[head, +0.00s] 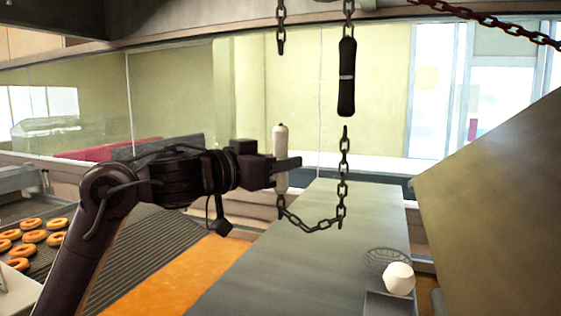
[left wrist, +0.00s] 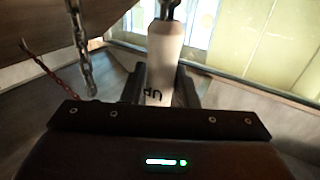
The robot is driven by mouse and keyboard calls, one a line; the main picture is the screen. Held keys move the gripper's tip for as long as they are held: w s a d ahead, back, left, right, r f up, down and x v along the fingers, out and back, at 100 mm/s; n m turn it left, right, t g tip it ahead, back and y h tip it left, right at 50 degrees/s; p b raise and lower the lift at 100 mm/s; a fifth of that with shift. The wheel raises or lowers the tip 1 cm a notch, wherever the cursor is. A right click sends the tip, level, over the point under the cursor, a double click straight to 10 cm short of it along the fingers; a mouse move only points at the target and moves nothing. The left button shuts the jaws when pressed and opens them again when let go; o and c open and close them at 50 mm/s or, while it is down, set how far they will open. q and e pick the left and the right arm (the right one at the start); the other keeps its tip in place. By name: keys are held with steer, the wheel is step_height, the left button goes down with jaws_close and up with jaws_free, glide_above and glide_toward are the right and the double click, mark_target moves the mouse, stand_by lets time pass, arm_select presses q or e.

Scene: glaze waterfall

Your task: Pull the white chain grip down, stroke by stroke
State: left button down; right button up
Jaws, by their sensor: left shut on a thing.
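The white chain grip (head: 280,136) hangs upright near the middle of the head view. My left gripper (head: 284,164) is shut around its lower part, with one finger showing across the front. In the left wrist view the white grip (left wrist: 164,62) stands between the two fingers (left wrist: 160,88), with upside-down lettering on it. A dark chain (head: 311,227) runs from below the white grip in a loop to the right and up. A black grip (head: 347,78) hangs higher, to the right, on its own chain. My right gripper is not in view.
Several ring-shaped doughnuts (head: 33,236) lie on a rack at the left. A long grey surface (head: 310,250) runs below the chain. A white faceted knob (head: 398,278) stands at the lower right. A large slanted brown panel (head: 495,200) fills the right side. A dark red chain (head: 490,20) crosses the top right.

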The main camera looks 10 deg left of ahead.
arm_select(q)
step_height(320, 180, up, 9)
steer(key=p, duration=0.7)
step_height(320, 180, up, 5)
steer(key=shift+f, duration=0.1)
steer(key=c, duration=1)
jaws_free()
steer(key=b+v, duration=0.1)
steer(key=v, duration=0.8)
